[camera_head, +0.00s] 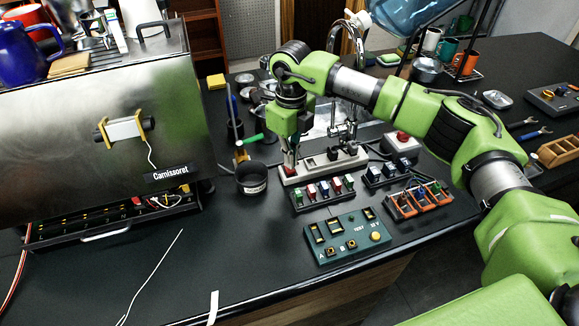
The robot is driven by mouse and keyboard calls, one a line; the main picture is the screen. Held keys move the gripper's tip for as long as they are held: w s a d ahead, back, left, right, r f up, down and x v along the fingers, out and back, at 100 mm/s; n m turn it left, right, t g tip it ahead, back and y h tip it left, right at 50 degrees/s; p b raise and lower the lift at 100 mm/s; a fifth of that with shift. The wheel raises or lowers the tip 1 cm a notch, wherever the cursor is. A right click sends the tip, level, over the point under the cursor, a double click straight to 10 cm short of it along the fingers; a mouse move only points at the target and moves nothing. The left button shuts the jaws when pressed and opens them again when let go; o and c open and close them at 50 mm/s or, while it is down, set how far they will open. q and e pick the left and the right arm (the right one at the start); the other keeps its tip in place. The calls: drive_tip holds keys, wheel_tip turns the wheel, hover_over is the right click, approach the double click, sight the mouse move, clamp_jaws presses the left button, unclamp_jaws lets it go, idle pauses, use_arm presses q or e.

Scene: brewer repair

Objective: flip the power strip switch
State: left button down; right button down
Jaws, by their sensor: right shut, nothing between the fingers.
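The power strip (320,168) is a pale, long block lying on the dark counter, with dark parts on its top. My right gripper (290,162) points down at the strip's left end, its fingers shut and empty. The fingertips are at or just above the strip; I cannot tell whether they touch it. The gripper hides part of that end, and the switch's position is not clear to me. My left gripper is not in view.
A steel brewer (100,120) stands at the left. In front are a rack of colored parts (322,193), a green test box (348,238) and an orange tray (418,200). A red-button box (402,144) stands right of the strip.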

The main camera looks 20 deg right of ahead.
drive_tip(key=shift+s+f+b, duration=0.1)
drive_tip(key=shift+f+b, duration=0.8)
drive_tip(key=shift+f, duration=0.3)
idle(0.5)
drive_tip(key=shift+r+p, duration=0.55)
drive_tip(key=shift+r, duration=0.35)
drive_tip(key=shift+r+p, duration=1.25)
drive_tip(key=shift+r, duration=1.4)
